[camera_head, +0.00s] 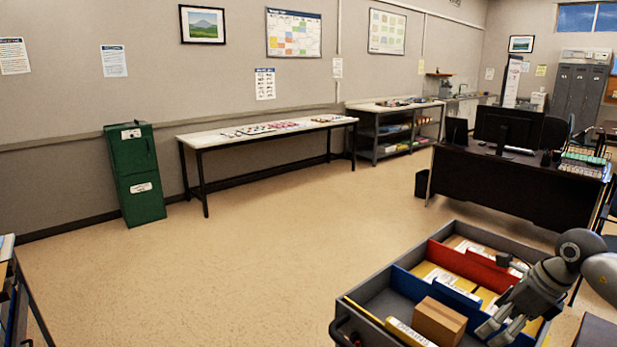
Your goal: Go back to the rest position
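My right gripper (497,331) reaches in from the lower right, over the front right part of a grey sectioned cart (372,282). Its two fingers point down and show a gap between them, with nothing seen held. A brown cardboard box (439,322) lies in the cart just left of the fingers; the two look apart. My arm hides part of the cart's right side. My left gripper is not in view.
The cart has blue (409,283) and red (472,267) dividers and several packages. A dark desk (493,187) with monitors stands behind it. A green cabinet (136,174) and a long table (262,134) line the wall. Open floor (230,260) lies left of the cart.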

